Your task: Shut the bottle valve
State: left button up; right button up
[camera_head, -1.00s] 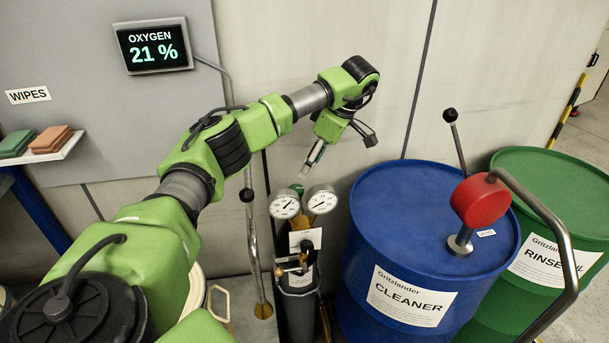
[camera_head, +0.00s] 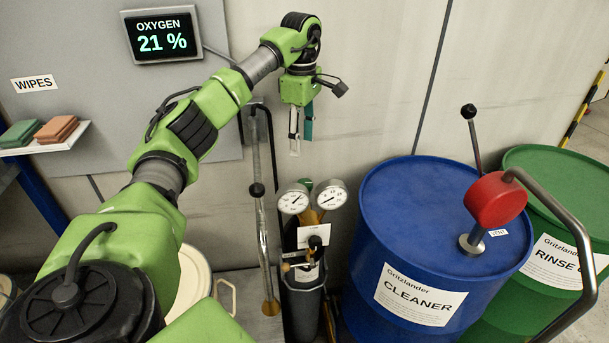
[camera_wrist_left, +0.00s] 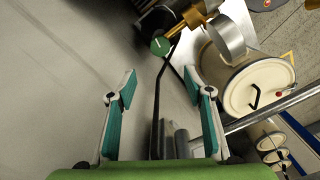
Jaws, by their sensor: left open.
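The gas bottle (camera_head: 303,312) stands upright against the wall, left of the blue drum. Its valve has a green knob, of which only a little shows behind the two gauges (camera_head: 307,184). The green round knob (camera_wrist_left: 160,46) shows clearly in the left wrist view, beyond the fingertips and roughly between them. My left gripper (camera_head: 301,143) hangs above the gauges with its fingers pointing down, open and empty. Its teal-padded fingers (camera_wrist_left: 159,78) are spread wide in the wrist view, apart from the knob. My right gripper is not in view.
A blue cleaner drum (camera_head: 400,235) with a red-headed pump (camera_head: 495,200) stands right of the bottle, with a green drum (camera_head: 570,190) beyond. A steel pipe with a black ball (camera_head: 257,190) rises left of the bottle. A cream lidded container (camera_wrist_left: 258,88) is close by.

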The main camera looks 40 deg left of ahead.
aim_at(305, 183)
pick_arm(q)
jog(key=f, duration=0.4)
jog(key=f+p, duration=0.1)
jog(key=f, duration=0.3)
jog(key=d+f+p, duration=0.1)
jog(key=f, duration=0.3)
jog(key=shift+f, duration=0.3)
jog(key=shift+a, duration=0.1)
jog(key=c, duration=1.1)
